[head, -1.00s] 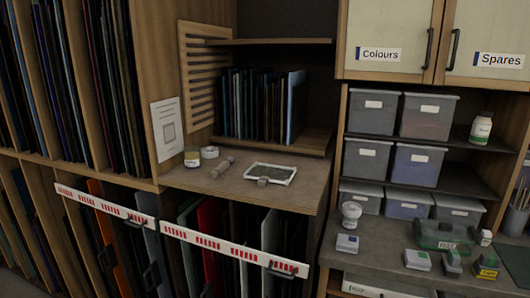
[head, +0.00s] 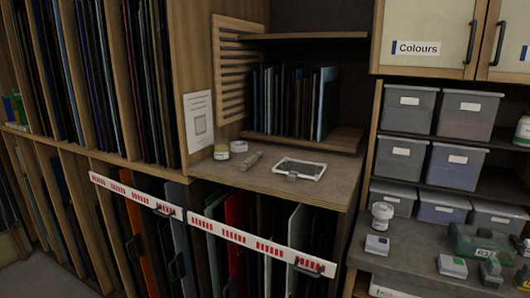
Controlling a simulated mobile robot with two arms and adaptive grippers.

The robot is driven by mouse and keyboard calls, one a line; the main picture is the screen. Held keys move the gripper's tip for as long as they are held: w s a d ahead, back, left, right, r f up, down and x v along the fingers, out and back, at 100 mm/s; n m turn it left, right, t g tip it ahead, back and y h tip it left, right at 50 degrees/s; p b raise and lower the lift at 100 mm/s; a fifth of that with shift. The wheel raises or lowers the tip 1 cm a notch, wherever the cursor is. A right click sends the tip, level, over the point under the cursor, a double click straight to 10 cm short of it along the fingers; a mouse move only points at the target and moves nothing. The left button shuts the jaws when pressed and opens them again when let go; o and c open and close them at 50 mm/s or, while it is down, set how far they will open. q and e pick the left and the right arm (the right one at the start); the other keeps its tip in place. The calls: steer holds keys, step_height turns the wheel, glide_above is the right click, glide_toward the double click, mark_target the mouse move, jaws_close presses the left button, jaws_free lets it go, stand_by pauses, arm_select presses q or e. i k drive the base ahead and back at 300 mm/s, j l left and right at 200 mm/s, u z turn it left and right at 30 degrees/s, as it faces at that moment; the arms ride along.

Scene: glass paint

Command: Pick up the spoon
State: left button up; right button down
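I see no spoon that I can make out in the head view. Neither of my grippers is in view. A white tub (head: 382,214) stands on the grey counter at the right.
Red-and-white barrier strips (head: 262,245) cross the upright sheets below the worktop. Grey bins (head: 407,109) fill the right shelves. A green case (head: 484,243) and small boxes sit on the grey counter (head: 411,236). Tall sheet racks stand at the left.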

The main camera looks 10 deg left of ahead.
mark_target(247, 163)
steer(key=i+j+u, duration=0.1)
steer(key=i, duration=0.35)
steer(key=i+j+u, duration=0.1)
steer(key=i+j, duration=0.2)
steer(key=i, duration=0.15)
steer(key=i+j+u, duration=0.15)
steer(key=i, duration=0.3)
steer(key=j+z, duration=0.2)
steer(key=z, duration=0.15)
steer(key=k+j+z, duration=0.1)
steer(key=z, duration=0.25)
